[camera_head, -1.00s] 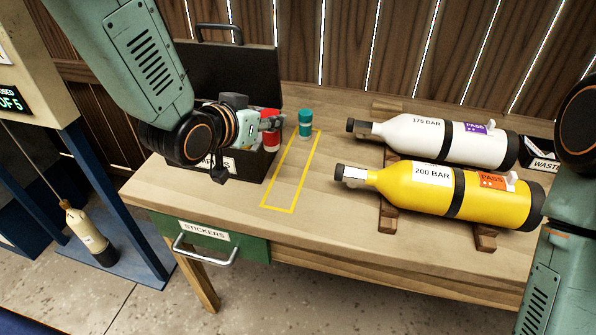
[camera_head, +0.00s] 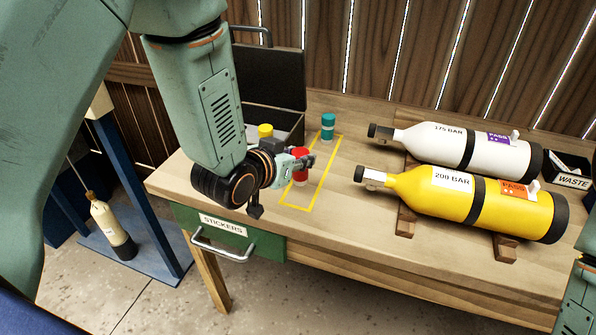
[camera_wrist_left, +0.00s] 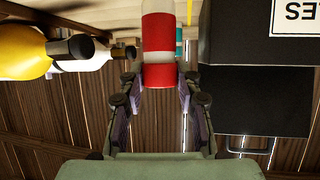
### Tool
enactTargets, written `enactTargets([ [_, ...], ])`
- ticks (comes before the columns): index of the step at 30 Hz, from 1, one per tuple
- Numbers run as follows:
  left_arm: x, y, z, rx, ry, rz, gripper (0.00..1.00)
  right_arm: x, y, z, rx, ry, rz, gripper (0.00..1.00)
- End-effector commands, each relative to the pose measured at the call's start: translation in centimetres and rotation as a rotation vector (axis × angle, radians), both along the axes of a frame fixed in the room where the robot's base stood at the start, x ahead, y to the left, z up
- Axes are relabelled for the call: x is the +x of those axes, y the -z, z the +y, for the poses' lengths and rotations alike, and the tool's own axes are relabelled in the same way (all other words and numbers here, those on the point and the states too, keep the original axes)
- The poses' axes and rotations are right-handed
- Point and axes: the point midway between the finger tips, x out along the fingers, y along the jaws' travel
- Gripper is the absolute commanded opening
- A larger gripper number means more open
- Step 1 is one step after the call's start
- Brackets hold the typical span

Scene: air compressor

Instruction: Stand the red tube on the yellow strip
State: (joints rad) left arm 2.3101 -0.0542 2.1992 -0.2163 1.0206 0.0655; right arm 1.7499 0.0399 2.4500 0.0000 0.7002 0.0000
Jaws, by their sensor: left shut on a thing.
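The red tube (camera_head: 301,166), red with a pale band, is held upright in my left gripper (camera_head: 299,163). The yellow strip (camera_head: 328,172) is a long yellow outline on the table. In the head view the tube overlaps the strip's left side. I cannot tell whether its base touches the table. A teal tube (camera_head: 328,126) stands at the strip's far end. My right gripper is out of view.
An open black case (camera_head: 275,80) stands left of the strip, with a yellow-topped tube (camera_head: 265,131) in it. A white cylinder (camera_head: 460,145) and a yellow cylinder (camera_head: 415,187) lie on wooden supports to the right. A waste box (camera_head: 572,181) is at the right edge.

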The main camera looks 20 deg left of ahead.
Motion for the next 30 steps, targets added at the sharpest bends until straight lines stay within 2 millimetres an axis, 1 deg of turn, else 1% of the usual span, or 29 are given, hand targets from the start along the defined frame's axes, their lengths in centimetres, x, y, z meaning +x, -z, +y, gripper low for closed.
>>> enactTargets([
  [3,-0.1,1.8,-0.1,0.001,0.0,0.005,0.03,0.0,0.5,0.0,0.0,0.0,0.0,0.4],
  [6,-0.2,3.1,-0.1,0.002,0.0,0.003,0.03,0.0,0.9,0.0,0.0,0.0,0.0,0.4],
  [8,-0.2,3.4,-0.1,0.001,0.0,0.002,0.03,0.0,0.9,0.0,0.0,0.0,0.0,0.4],
  [14,-0.3,3.2,-0.2,0.001,0.0,0.001,0.03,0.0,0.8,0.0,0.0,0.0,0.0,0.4],
  [20,-0.3,3.8,-0.2,0.001,0.0,0.001,0.03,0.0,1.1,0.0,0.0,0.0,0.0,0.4],
  [21,-0.3,3.8,-0.2,0.001,0.0,0.001,0.34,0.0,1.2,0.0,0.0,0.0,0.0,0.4],
  [28,-0.3,3.7,-0.2,0.001,0.0,0.001,0.54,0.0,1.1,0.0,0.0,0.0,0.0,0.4],
  [29,-0.3,3.7,-0.2,0.001,0.0,0.001,0.56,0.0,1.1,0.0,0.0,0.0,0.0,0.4],
  [30,-0.3,3.7,-0.2,0.001,0.0,0.001,0.56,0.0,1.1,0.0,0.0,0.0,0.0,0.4],
])
